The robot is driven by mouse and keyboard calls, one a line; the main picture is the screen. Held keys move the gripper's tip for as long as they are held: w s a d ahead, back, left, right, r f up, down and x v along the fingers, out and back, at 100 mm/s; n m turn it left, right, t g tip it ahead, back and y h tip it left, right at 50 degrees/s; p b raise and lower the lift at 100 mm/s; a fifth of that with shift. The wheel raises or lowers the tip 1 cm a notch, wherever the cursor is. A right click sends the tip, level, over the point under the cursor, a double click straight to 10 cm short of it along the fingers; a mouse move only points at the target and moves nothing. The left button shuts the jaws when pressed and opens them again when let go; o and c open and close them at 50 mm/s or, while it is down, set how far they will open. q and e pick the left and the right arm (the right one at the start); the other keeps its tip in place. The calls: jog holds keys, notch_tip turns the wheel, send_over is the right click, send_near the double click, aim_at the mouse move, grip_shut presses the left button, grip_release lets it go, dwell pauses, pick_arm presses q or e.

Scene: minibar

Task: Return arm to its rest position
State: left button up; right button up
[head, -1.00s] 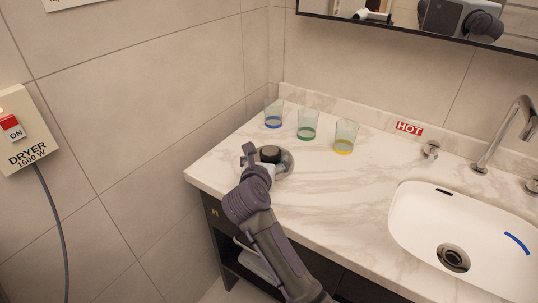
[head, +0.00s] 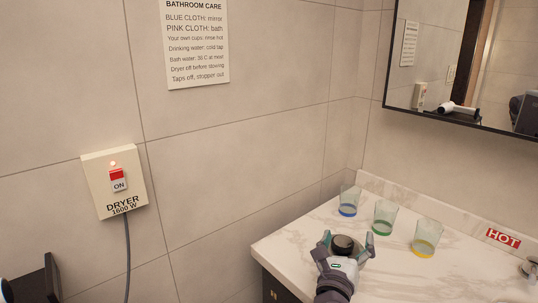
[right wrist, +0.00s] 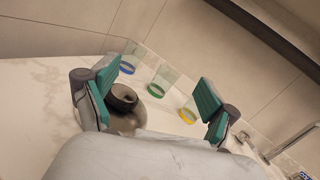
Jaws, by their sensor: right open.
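My right gripper (head: 347,241) is open, low over the back left part of the counter. A small rounded container with a dark round top (head: 342,244) shows between its two fingers in the head view. In the right wrist view the gripper (right wrist: 155,88) has teal finger pads spread wide, and the container (right wrist: 122,98) stands nearer the left finger. I cannot tell whether a finger touches it. My left gripper does not show.
Clear cups with blue (head: 349,201), green (head: 384,217) and yellow (head: 427,237) bands stand behind the gripper on the marble counter (head: 290,240). A dryer switch box (head: 117,183) reading ON is on the left wall. A mirror (head: 440,65) hangs above the counter.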

jog(key=s+a+r+n+t+y, duration=0.4)
jog(key=s+a+n+t+y, duration=0.25)
jog(key=n+y, duration=0.9)
jog(key=s+a+f+n+g+y, duration=0.3)
jog(key=s+a+f+n+g, duration=0.3)
jog(key=n, duration=0.9)
jog(key=s+f+n+g+h, duration=0.1)
jog(key=s+f+n+g, duration=0.2)
jog(key=f, duration=0.3)
jog(key=s+f+n+g+h, duration=0.1)
jog(key=s+f+n+g, duration=0.1)
jog(key=f+n+g, duration=0.3)
jog(key=s+d+f+n+g+h, duration=0.2)
jog(key=s+d+f+g+h, duration=0.5)
jog(key=s+d+f, duration=0.7)
notch_tip(320, 180, down, 21)
jog(key=s+p, duration=0.2)
jog(key=s+d+f+g+h+p, duration=0.1)
jog(key=s+d+f+p, duration=0.1)
jog(key=s+f, duration=1.3)
jog(key=shift+s+d+f+g, duration=0.25)
jog(key=shift+s+f+g, duration=0.1)
jog(key=shift+s, duration=0.7)
